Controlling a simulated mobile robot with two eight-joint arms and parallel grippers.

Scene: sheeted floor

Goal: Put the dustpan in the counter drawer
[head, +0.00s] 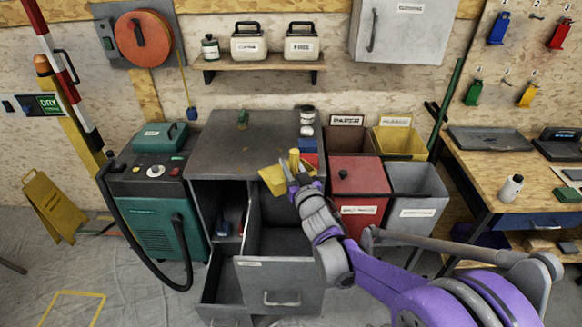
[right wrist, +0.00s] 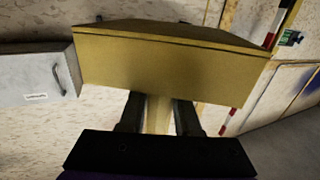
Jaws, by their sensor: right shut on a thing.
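The yellow dustpan (head: 273,180) is in the air above the front edge of the grey counter (head: 225,150). My right gripper (head: 292,170) is shut on its handle, and the purple arm reaches in from the lower right. In the right wrist view the pan (right wrist: 170,70) fills the top and its handle (right wrist: 158,114) lies between the fingers (right wrist: 158,117). The counter drawer (head: 280,290) is pulled out, below the dustpan. Its visible inside looks empty; my arm hides part of its right side. My left gripper is not in view.
Another open compartment (head: 222,290) lies low on the left. A green machine (head: 150,215) with a black hose stands left of the counter. Red (head: 357,185) and grey (head: 415,185) bins stand to the right. Small jars and blue and red boxes (head: 308,152) sit on the counter's right side.

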